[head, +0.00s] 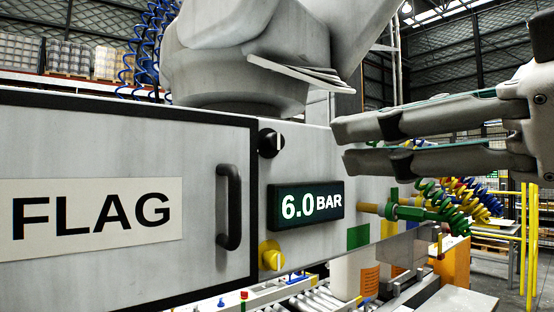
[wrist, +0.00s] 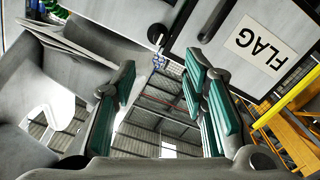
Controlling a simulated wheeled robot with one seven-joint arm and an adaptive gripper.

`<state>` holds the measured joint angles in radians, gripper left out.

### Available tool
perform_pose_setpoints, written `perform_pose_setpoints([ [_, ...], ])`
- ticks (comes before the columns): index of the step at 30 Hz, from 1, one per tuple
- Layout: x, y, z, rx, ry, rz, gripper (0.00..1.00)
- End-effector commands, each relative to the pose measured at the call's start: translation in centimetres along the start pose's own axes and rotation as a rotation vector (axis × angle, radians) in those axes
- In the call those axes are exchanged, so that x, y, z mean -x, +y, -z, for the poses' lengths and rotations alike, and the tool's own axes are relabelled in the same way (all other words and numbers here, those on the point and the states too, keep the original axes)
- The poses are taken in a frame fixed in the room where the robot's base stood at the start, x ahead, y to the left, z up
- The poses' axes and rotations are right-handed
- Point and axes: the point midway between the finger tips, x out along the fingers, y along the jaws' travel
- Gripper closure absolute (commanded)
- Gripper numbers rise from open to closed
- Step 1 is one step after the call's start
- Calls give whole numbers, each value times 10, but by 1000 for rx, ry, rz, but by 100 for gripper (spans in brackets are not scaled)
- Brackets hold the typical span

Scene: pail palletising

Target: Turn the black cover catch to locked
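The black cover catch (head: 271,143) is a round black knob with a white mark standing upright. It sits on the grey cabinet face, just right of the FLAG cover (head: 205,140) near its upper edge. The catch also shows in the wrist view (wrist: 155,34), at the top beyond the fingers. My gripper (head: 340,146) is right of the catch in the head view, clear of it, with its fingers pointing left. In the wrist view its teal-padded fingers (wrist: 160,78) are apart, with nothing between them. The FLAG cover looks closed against the cabinet.
The cover has a black bar handle (head: 229,207). A 6.0 BAR display (head: 306,205) and a yellow knob (head: 270,256) sit below the catch. Green fittings with coiled hoses (head: 430,210) stick out at right. A roller conveyor (head: 310,300) runs below.

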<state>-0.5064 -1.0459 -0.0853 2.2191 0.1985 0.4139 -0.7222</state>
Motion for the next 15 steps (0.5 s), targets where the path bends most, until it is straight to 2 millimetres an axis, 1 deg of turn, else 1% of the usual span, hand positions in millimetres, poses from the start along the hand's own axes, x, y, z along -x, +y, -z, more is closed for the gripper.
perform_pose_setpoints([
  [1, 1, 1, 4, 8, 18, -1, 60],
  [5, -8, 0, 3, 5, 6, 1, 60],
  [8, -21, 0, 2, 4, 3, 2, 60],
  [15, -65, 0, 2, 3, 2, 3, 60],
])
